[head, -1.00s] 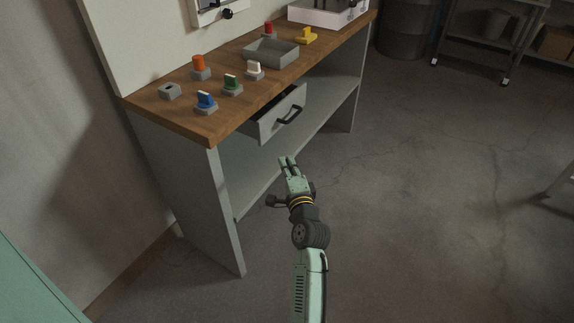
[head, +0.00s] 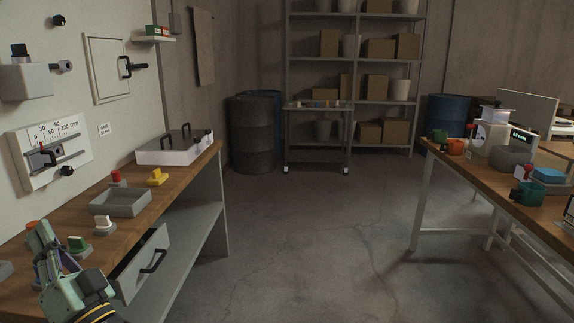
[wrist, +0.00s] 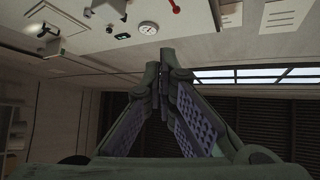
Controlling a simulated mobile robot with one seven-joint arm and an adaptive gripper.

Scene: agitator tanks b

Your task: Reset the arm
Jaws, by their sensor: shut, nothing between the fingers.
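My gripper (head: 44,240) is at the lower left of the head view, pointing up, in front of the near part of the left workbench. In the wrist view my gripper (wrist: 164,62) has its fingers meeting at the tips, with nothing between them. The wrist view looks upward past the fingers to a pale wall panel with a round gauge (wrist: 148,28), a red-tipped lever (wrist: 174,7) and a window strip (wrist: 260,74).
The left workbench (head: 140,205) carries a grey tray (head: 120,203), a white-knobbed block (head: 104,225) and a white box (head: 176,148). Its drawer (head: 145,262) stands open. A right table (head: 470,180) holds several items. The floor (head: 310,240) between is clear.

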